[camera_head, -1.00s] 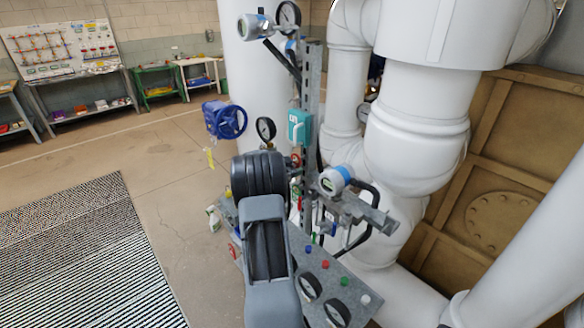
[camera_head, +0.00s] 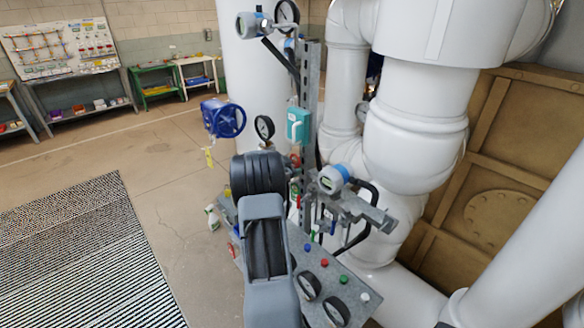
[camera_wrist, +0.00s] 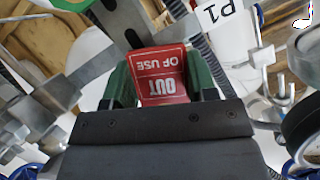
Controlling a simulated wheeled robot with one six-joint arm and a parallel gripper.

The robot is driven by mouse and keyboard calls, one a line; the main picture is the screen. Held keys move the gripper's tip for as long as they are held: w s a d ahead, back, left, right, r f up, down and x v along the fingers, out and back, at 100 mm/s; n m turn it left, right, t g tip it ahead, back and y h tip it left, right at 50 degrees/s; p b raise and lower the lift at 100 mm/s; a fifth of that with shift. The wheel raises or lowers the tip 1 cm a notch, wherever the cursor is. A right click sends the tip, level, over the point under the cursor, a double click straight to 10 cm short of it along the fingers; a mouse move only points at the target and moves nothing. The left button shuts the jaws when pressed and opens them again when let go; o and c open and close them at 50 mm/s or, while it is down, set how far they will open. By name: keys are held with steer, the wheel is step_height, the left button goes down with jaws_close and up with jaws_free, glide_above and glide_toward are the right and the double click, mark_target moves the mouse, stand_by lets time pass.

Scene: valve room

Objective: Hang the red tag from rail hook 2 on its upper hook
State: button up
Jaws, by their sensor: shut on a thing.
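The red tag (camera_wrist: 164,90) with white "OUT OF USE" lettering, upside down in the wrist view, sits between the green fingers of my gripper (camera_wrist: 162,76). The gripper is shut on it. The tag's top end lies by a grey metal strip (camera_wrist: 135,22); I cannot tell whether they touch. A pale metal hook (camera_wrist: 281,88) shows at the right of the wrist view, apart from the tag; I cannot tell which hook it is. In the head view my arm hides the gripper and the tag.
A white "P1" label (camera_wrist: 218,12) shows at the top of the wrist view, and a black round gauge (camera_wrist: 303,125) at the right. In the head view, a teal box (camera_head: 298,125), a blue handwheel valve (camera_head: 223,119) and a sloping panel (camera_head: 352,282) with gauges surround my arm.

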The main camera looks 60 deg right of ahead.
steer(key=o, duration=0.8)
steer(key=shift+o, duration=0.2)
steer(key=shift+a, duration=0.1)
steer(key=b+v, duration=0.3)
steer(key=v, duration=1)
steer(key=shift+a+r, duration=0.25)
